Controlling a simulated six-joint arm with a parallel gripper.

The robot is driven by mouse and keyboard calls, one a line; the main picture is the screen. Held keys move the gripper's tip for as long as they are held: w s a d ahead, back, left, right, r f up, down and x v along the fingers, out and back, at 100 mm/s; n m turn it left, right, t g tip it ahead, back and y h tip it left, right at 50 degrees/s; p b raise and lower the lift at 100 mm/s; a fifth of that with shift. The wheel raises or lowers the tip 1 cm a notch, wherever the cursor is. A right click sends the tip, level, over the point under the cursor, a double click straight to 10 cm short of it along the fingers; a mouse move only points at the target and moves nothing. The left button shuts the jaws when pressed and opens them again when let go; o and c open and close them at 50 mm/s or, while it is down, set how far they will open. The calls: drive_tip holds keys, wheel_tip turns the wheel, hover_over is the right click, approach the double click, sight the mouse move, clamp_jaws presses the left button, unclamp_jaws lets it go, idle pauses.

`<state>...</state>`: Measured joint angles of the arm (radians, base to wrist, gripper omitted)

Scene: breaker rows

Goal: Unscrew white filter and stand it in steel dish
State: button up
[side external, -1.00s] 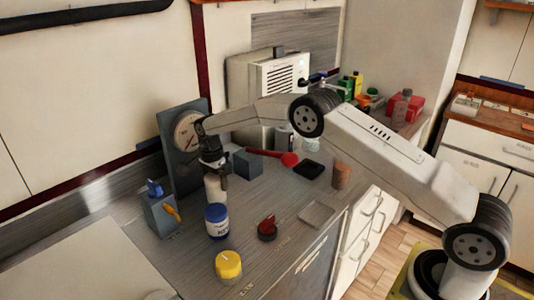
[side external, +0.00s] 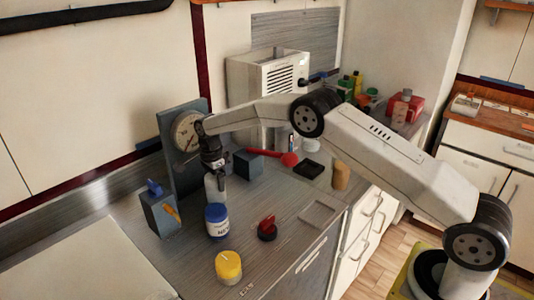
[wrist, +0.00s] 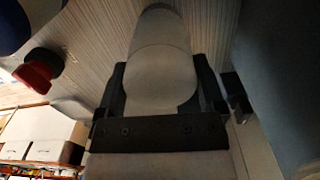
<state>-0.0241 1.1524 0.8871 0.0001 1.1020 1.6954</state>
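The white filter (side external: 215,188) is a pale upright cylinder beneath my gripper (side external: 214,170), near the grey panel with the gauge. A blue-lidded jar hides its lower end, so its seat cannot be seen. In the wrist view the filter (wrist: 160,78) shows its rounded end, with dark fingers of my gripper (wrist: 162,68) close against both sides. The gripper looks shut on it. A shallow square tray (side external: 333,208), seemingly the steel dish, lies flat and empty near the counter's front edge, right of the gripper.
A blue-and-white jar (side external: 217,222) stands just in front of the filter. A yellow-topped jar (side external: 229,266), red knob (side external: 267,228), grey box with blue knob (side external: 160,212), grey block (side external: 248,164) and tan cylinder (side external: 340,177) stand around. Counter between red knob and block is clear.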

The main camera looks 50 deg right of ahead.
drive_tip(key=shift+n, duration=2.3)
drive_tip(key=n, duration=0.8)
drive_tip(key=shift+n, duration=2.3)
drive_tip(key=o, duration=0.9)
